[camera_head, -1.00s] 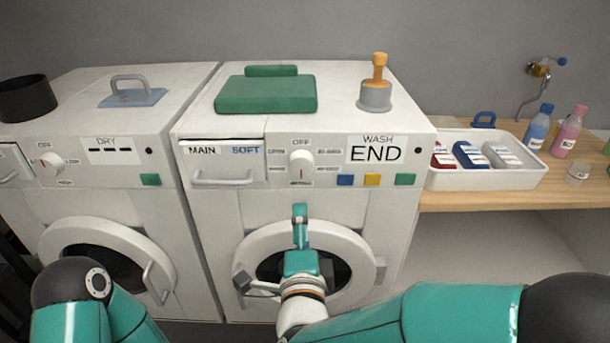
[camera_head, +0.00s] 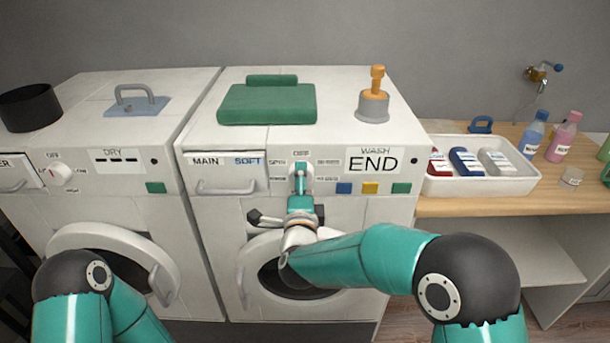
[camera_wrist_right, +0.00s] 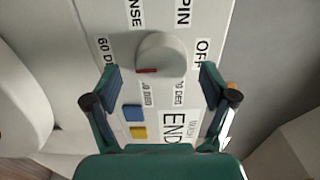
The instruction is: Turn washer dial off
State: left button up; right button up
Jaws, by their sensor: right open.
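The washer (camera_head: 350,225) stands in the middle of the head view, its display (camera_head: 373,160) reading END. Its white round dial (camera_wrist_right: 165,52) shows in the right wrist view, its red mark pointing to the left, away from the OFF label (camera_wrist_right: 203,52). In the head view the dial is mostly hidden behind my right gripper (camera_head: 300,172). The right gripper also shows in the wrist view (camera_wrist_right: 161,75), open, one finger on each side of the dial with gaps between. My left arm is at the lower left of the head view; its gripper is out of frame.
Buttons (camera_head: 370,188) sit right of the dial, a drawer (camera_head: 224,175) left of it. The dryer (camera_head: 105,215) adjoins on the left. A green folded cloth (camera_head: 265,104) and an orange-handled stamp-like object (camera_head: 374,100) are on the washer top. A white tray (camera_head: 480,187) stands right.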

jog(key=shift+w, duration=0.65)
